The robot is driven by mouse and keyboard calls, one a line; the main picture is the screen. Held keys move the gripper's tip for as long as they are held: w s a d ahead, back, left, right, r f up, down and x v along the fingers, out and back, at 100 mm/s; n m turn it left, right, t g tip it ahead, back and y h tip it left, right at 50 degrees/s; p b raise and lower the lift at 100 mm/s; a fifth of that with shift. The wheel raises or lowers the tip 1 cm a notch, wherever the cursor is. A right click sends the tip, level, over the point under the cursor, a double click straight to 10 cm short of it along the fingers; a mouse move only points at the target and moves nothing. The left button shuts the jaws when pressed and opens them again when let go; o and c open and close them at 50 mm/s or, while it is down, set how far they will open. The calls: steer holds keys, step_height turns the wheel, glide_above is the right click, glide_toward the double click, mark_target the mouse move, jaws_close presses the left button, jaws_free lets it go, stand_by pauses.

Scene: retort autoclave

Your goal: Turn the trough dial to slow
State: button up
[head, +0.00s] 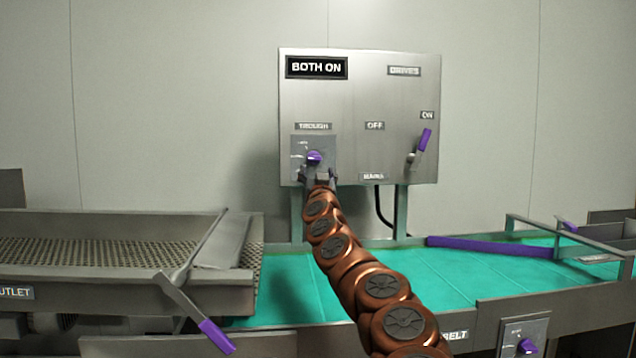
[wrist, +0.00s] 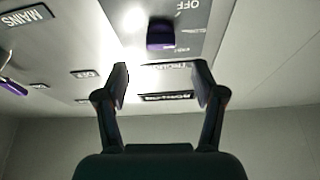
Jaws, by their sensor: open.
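The trough dial (head: 314,157) is a small purple knob on a grey plate under the "TROUGH" label (head: 313,126), at the lower left of the steel control panel (head: 350,95). In the wrist view, which looks upside down, the purple dial (wrist: 160,34) sits just beyond the fingertips, near the middle. My gripper (head: 318,172) is just below and in front of the dial in the head view. In the wrist view my gripper (wrist: 160,80) is open, its two fingers apart with nothing between them. The dial's small position markings are too blurred to read fully.
A purple-handled switch lever (head: 424,141) is at the panel's right, near "ON". A sign reads "BOTH ON" (head: 317,67). Below are a green belt (head: 290,290), a perforated trough (head: 100,255) with a purple-handled lever (head: 216,336), and another purple dial (head: 527,346) at lower right.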

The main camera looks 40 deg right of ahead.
steer(key=shift+v, duration=2.05)
steer(key=shift+a, duration=0.1)
